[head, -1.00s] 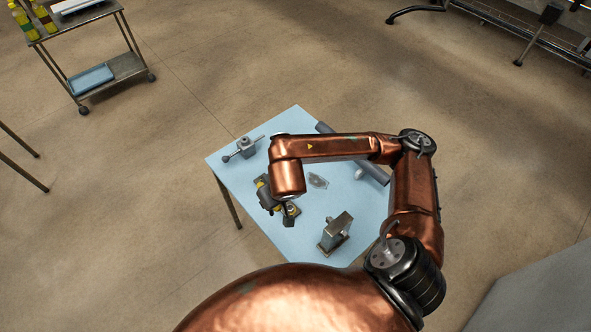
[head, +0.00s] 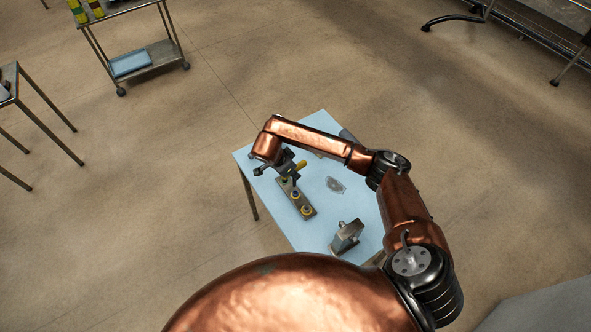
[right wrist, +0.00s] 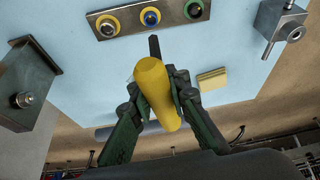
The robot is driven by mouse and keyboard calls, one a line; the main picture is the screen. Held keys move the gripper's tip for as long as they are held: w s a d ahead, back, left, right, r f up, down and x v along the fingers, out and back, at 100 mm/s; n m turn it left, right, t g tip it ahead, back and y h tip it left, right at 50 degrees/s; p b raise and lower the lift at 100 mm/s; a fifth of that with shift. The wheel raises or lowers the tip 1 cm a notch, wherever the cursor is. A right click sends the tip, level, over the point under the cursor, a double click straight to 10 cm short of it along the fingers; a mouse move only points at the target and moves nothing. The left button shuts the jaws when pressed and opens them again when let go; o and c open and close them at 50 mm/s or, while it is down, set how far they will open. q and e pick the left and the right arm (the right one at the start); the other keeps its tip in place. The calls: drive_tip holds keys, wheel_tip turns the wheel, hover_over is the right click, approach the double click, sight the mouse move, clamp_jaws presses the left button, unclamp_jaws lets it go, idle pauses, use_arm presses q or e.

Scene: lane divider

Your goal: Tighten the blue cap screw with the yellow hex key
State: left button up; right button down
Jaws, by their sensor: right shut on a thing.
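My right gripper (right wrist: 158,95) is shut on the yellow handle of the hex key (right wrist: 152,80); its dark shaft points toward the screw plate (right wrist: 128,20) in the right wrist view. The middle one looks like the blue cap screw (right wrist: 150,17). The shaft tip appears below it in the picture; I cannot tell the gap in depth. My left gripper is not in view.
A metal block with a rod (right wrist: 278,25) and a yellow block (right wrist: 212,79) show in the wrist view. A trolley (head: 145,58) stands away on the floor.

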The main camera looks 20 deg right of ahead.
sight(295, 183)
drive_tip(key=shift+d+f+m, duration=0.25)
drive_tip(key=shift+f+m, duration=0.05)
drive_tip(key=shift+m, duration=0.2)
drive_tip(key=shift+w, duration=0.1)
drive_tip(key=shift+f, duration=0.15)
drive_tip(key=shift+f+b, duration=2.1)
drive_tip(key=shift+f, duration=0.35)
drive_tip(key=shift+b, duration=0.45)
drive_tip(key=shift+f+b, duration=0.65)
drive_tip(key=shift+f, duration=0.2)
